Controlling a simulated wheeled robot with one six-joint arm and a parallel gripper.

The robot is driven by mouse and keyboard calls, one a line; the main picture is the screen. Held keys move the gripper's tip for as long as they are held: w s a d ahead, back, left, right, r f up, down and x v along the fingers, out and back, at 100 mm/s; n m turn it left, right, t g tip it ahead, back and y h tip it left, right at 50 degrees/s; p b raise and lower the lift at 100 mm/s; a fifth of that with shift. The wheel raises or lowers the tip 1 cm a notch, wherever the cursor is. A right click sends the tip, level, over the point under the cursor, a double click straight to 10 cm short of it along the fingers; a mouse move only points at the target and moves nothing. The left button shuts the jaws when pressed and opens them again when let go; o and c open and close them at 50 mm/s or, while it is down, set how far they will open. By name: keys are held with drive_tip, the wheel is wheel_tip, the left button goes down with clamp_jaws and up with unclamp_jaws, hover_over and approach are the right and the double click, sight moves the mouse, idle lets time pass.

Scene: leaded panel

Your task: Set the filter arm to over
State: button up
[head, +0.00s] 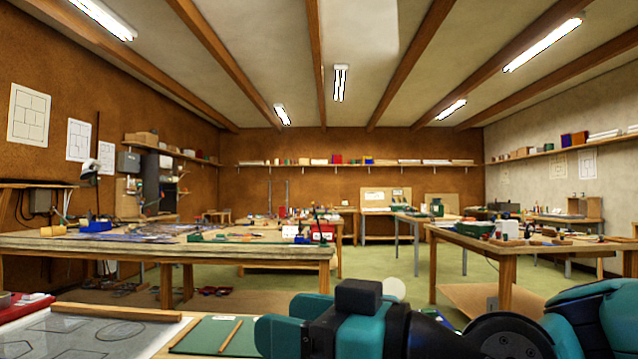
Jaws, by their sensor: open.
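I cannot pick out the filter arm with certainty. A thin dark upright with a pale rounded head (90,168) stands by the left wall, behind the long workbench; its setting is too small to read. Grey and dark boxes (158,180) hang on the wall to its right. My own teal and black arm lies across the bottom right foreground, far from these.
A long wooden workbench (300,255) with tools and panels fills the left middle. Another bench (530,247) stands at right. A near worktop carries a patterned sheet (95,335), a wooden bar (117,312) and a green mat (200,347). Green floor (390,268) is open between the benches.

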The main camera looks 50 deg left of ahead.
wheel_tip(320, 180, up, 16)
drive_tip(key=p, duration=0.2)
drive_tip(key=shift+f, duration=0.1)
